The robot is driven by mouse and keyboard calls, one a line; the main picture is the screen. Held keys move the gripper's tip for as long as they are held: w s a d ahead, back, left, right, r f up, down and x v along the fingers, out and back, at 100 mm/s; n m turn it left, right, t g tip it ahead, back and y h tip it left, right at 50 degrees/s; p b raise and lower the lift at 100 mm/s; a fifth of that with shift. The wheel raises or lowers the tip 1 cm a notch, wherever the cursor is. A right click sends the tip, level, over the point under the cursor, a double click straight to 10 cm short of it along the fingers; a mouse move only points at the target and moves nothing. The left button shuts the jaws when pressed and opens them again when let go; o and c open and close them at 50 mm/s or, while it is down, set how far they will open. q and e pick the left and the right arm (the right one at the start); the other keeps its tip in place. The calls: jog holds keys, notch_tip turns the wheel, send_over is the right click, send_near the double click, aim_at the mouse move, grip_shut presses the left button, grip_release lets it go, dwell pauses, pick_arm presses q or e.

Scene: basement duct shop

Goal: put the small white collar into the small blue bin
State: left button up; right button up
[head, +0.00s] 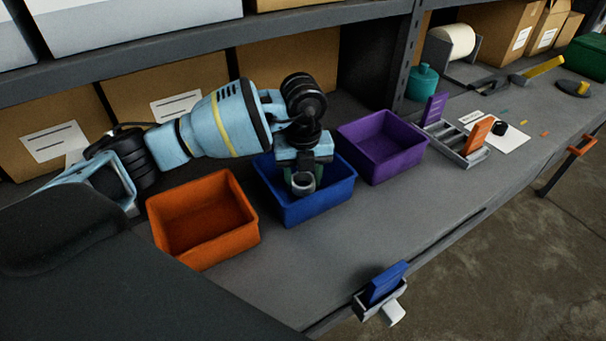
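My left gripper (304,172) reaches in from the left and points down over the small blue bin (318,209). Its fingers are around a small pale grey-white collar (303,182), a short open ring, and look shut on it. The collar is at the bin's mouth, inside its outline as seen from here. Whether it touches the bin floor is hidden. The bin stands upright on the grey bench, and my gripper covers part of its inside. My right gripper is not in view.
An orange bin (204,252) stands left of the blue one, a purple bin (408,160) close on its right. A card holder (462,153) is farther right. A blue card (386,281) stands in a small holder at the front edge. Bench between is clear.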

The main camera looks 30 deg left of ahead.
pick_arm(q)
jog(key=o, duration=0.4)
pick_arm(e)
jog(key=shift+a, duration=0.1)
pick_arm(q)
jog(key=shift+r, duration=0.55)
notch_tip(320, 180, up, 12)
jog(key=p, duration=0.3)
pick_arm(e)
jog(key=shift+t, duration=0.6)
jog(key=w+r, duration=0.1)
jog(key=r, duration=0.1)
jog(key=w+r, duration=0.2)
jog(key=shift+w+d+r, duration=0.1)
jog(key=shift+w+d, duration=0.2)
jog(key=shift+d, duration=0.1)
